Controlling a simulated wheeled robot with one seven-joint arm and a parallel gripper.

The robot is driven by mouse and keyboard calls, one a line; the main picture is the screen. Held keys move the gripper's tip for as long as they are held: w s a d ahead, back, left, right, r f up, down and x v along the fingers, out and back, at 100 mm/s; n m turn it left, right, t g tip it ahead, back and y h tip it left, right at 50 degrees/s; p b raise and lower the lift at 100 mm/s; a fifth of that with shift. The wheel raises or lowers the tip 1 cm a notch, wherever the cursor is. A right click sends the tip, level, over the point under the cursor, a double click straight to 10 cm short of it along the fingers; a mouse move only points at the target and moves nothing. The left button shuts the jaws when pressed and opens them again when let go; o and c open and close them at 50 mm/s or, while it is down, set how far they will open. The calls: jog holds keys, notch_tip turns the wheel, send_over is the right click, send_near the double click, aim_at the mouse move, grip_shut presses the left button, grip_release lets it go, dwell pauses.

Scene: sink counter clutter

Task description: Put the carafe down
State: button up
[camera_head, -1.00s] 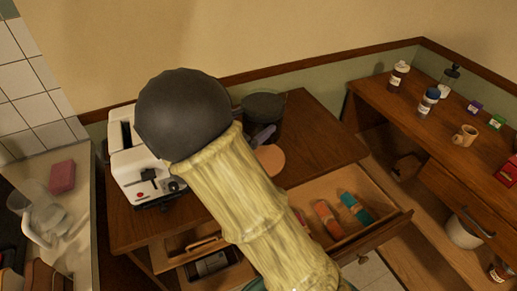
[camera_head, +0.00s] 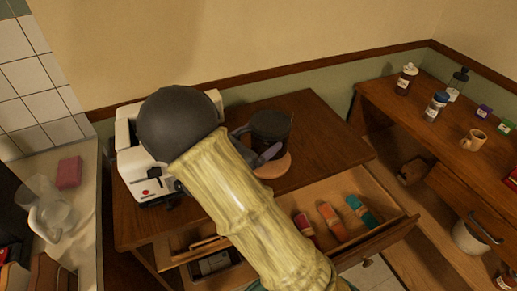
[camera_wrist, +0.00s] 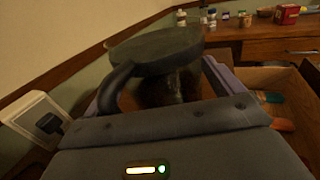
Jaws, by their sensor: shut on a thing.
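The carafe (camera_head: 271,126) is dark with a black lid and shows in the head view over the wooden cabinet top, just behind a round tan coaster (camera_head: 276,167). In the wrist view the carafe's lid (camera_wrist: 157,50) and curved handle (camera_wrist: 114,90) are close in front of my gripper (camera_wrist: 160,95), with its body between the fingers. My gripper (camera_head: 262,153) is shut on the carafe, which looks upright. The carafe's base is hidden, so I cannot tell whether it touches the surface.
A white coffee machine (camera_head: 150,185) stands left of the carafe. An open drawer (camera_head: 385,235) with several coloured items juts out in front. The cabinet top (camera_head: 325,140) is clear right of the carafe. A desk (camera_head: 400,115) with bottles and a mug (camera_head: 474,140) stands at right.

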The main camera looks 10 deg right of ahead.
aim_at(256, 150)
jog(key=shift+a, duration=0.15)
notch_tip(256, 150, down, 4)
jog(key=shift+w+r, duration=0.1)
jog(key=shift+w, duration=0.05)
jog(key=shift+s+r, duration=0.1)
jog(key=shift+s, duration=0.1)
jog(key=shift+w+f, duration=0.1)
jog(key=shift+f, duration=0.1)
jog(key=o, duration=0.9)
jog(key=shift+o, duration=0.2)
jog(key=shift+r, duration=0.1)
